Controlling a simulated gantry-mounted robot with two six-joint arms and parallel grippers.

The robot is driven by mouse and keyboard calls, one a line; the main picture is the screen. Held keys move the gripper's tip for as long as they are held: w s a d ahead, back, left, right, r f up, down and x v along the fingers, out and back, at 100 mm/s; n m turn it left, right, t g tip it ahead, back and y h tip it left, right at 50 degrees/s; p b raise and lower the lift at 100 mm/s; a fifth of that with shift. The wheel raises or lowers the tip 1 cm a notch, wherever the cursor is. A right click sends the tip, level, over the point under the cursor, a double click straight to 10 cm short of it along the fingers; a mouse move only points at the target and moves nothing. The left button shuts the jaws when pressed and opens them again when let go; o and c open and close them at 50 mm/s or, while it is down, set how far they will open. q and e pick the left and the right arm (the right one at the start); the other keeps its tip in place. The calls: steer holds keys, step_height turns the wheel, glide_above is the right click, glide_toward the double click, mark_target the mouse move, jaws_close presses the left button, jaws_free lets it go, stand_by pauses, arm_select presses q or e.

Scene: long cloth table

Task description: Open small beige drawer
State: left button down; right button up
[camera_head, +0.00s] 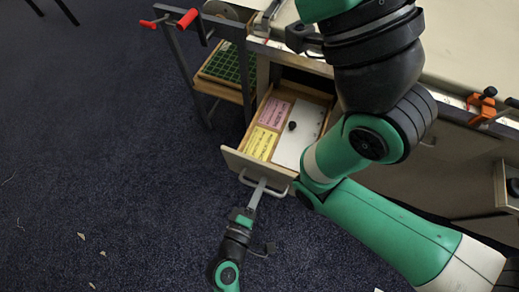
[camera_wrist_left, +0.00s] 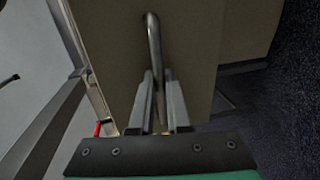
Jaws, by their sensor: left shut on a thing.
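The small beige drawer (camera_head: 243,161) is pulled out from under the table, and its inside shows. A grey bar handle (camera_head: 276,188) is on its front panel. My left gripper (camera_head: 262,186) is shut on the handle in front of the panel. In the left wrist view the two fingers (camera_wrist_left: 160,76) are on either side of the handle bar (camera_wrist_left: 154,45), with the beige front panel (camera_wrist_left: 195,50) behind. Inside the drawer lie a pink card (camera_head: 275,112), a yellow card (camera_head: 261,143) and a white panel with a dark knob (camera_head: 292,126). My right gripper does not show.
A cart with red-tipped handles (camera_head: 188,18) and a green grid tray (camera_head: 227,66) stands close left of the drawer. An orange clamp (camera_head: 482,101) sits on the table edge at right. Dark carpet (camera_head: 100,150) is mostly free at left, with small scraps.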

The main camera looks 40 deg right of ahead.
arm_select(q)
steer(key=c, duration=0.9)
jaws_free()
steer(key=p+v, duration=0.4)
steer(key=v, duration=0.7)
steer(key=shift+s+a, duration=0.2)
steer(key=shift+a, duration=0.15)
